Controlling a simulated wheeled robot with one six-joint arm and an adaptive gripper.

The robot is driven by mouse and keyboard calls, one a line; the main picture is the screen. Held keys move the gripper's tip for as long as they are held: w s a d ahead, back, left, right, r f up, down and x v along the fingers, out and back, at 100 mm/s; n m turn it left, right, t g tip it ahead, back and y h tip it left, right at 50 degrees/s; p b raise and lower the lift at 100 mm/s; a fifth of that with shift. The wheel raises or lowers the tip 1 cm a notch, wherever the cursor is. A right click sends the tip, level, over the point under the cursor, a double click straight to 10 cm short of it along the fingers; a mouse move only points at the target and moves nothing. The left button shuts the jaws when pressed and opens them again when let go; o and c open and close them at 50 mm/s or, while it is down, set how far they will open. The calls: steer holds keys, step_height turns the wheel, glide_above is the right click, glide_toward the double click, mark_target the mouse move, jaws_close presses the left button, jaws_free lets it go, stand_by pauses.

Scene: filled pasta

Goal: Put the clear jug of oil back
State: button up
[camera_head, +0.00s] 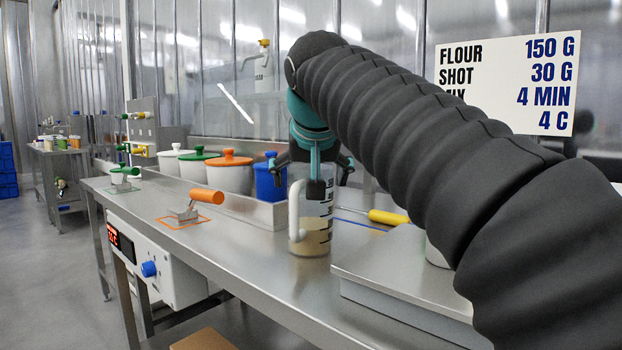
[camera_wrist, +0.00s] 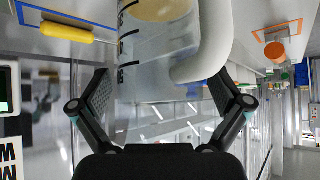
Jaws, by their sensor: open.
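The clear jug (camera_head: 318,225) with black marks, a white handle and a shallow pale-yellow fill stands upright on the steel bench. My gripper (camera_head: 312,172) is above and around its upper part, pointing down. In the wrist view, the jug (camera_wrist: 150,65) lies between the two spread fingers of my gripper (camera_wrist: 162,88). The fingers are open, with a gap visible on the right side; on the left I cannot tell whether the finger touches the glass. The jug's far side is hidden.
A tray (camera_head: 268,214) of lidded pots, including a blue container (camera_head: 268,184), stands behind left. An orange-handled tool (camera_head: 207,196) lies left. A yellow-handled tool (camera_head: 388,217) lies by a blue outline (camera_head: 350,220) behind right. A raised steel plate (camera_head: 400,265) is at right. The bench front-left is clear.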

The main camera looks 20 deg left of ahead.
steer(key=p+v, duration=0.2)
steer(key=v, duration=1)
steer(key=shift+r, duration=0.1)
stand_by(0.9)
